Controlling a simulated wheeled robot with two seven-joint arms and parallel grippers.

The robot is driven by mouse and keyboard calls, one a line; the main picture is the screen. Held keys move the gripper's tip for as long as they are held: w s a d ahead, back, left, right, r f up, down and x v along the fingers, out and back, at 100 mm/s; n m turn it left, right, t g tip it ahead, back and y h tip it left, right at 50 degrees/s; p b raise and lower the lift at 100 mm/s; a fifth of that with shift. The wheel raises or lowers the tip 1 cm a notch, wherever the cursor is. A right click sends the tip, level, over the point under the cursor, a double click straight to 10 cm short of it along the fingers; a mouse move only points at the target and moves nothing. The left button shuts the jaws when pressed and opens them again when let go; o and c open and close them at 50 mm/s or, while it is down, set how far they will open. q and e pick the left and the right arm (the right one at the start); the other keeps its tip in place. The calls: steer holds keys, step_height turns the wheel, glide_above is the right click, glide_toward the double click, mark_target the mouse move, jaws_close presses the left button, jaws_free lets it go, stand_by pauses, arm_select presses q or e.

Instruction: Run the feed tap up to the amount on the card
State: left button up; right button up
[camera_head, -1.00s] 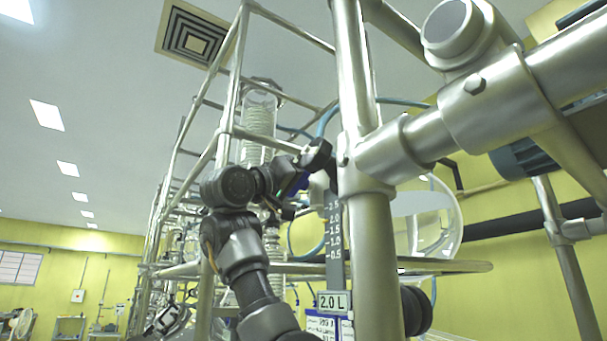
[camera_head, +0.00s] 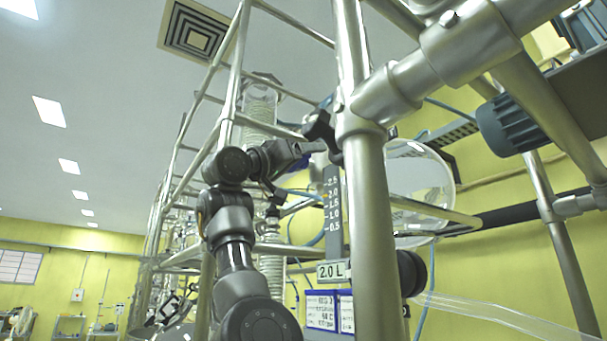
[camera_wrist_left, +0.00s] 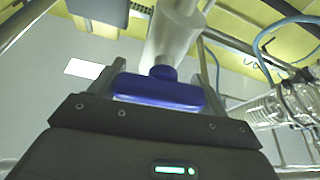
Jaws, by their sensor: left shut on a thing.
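The card (camera_head: 333,271) reads 2.0 L and hangs below a dark graduated scale strip (camera_head: 333,215) marked 0.5 to 2.5. The round glass vessel (camera_head: 425,180) is partly behind the steel post; I cannot read its liquid level against the scale. My left gripper (camera_head: 316,148) is at the upper end of the strip, left of the post. In the left wrist view the blue tap handle (camera_wrist_left: 160,90) lies between its fingers (camera_wrist_left: 158,88), below a pale tap body (camera_wrist_left: 172,35). The gripper is shut on the handle. My right gripper is not in view.
A thick steel post (camera_head: 372,220) stands just right of my left gripper, with a black knob (camera_head: 320,130) close above it. Steel frame tubes and a coiled glass condenser (camera_head: 260,105) stand behind my arm.

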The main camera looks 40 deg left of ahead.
arm_select(q)
steer(key=shift+d+m+g+h, duration=0.1)
steer(key=shift+m+g+h, duration=0.2)
steer(key=shift+m+h, duration=0.5)
steer(key=o, duration=1)
steer(key=b+v, duration=0.7)
steer(key=v, duration=0.3)
steer(key=shift+s+f+b, duration=0.2)
steer(key=shift+s+b, duration=0.1)
steer(key=shift+s, duration=0.05)
steer(key=shift+w, duration=0.1)
